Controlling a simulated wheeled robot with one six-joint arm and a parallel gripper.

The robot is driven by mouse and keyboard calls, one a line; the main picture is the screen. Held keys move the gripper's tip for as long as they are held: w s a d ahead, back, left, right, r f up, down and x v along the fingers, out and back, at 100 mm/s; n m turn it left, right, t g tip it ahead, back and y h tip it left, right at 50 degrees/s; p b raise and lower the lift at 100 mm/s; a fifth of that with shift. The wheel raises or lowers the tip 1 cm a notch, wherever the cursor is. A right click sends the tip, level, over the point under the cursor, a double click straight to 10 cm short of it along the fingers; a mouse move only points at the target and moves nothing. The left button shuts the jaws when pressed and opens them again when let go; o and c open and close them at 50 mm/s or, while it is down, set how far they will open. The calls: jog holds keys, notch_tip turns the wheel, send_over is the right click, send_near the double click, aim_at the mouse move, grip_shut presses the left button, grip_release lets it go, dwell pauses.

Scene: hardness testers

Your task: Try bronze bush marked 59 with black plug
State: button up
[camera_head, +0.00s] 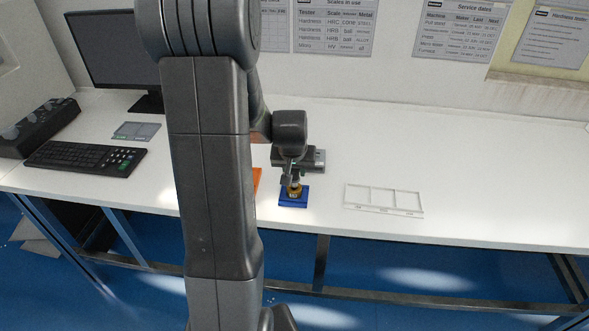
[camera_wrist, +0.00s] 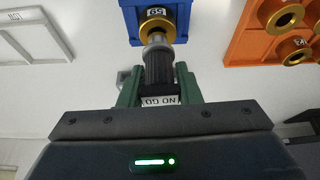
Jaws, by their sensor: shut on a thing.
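My gripper (camera_wrist: 160,92) is shut on the black plug (camera_wrist: 159,68), a dark ribbed handle with a grey end and a white label that reads upside down, seemingly GO and NO. The bronze bush marked 59 (camera_wrist: 157,20) sits in a blue block (camera_wrist: 131,22). The plug's grey end points at the bush and overlaps its near rim in the wrist view; I cannot tell whether it is inside the bore. In the head view my gripper (camera_head: 292,176) is just above the bush (camera_head: 295,189) and the blue block (camera_head: 293,201). The plug is mostly hidden there.
An orange tray (camera_wrist: 240,45) with several bronze bushes lies beside the blue block, mostly behind my arm in the head view. A white three-compartment tray (camera_head: 384,209) lies to the right. A keyboard (camera_head: 84,158) and monitor (camera_head: 115,50) stand left. The table's far right is clear.

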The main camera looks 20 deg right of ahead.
jog(key=shift+f+b, duration=0.45)
jog(key=shift+b, duration=0.2)
dwell(3.1)
jog(key=shift+r, duration=0.55)
dwell(1.6)
jog(key=shift+r+p, duration=1.45)
jog(key=shift+r, duration=0.45)
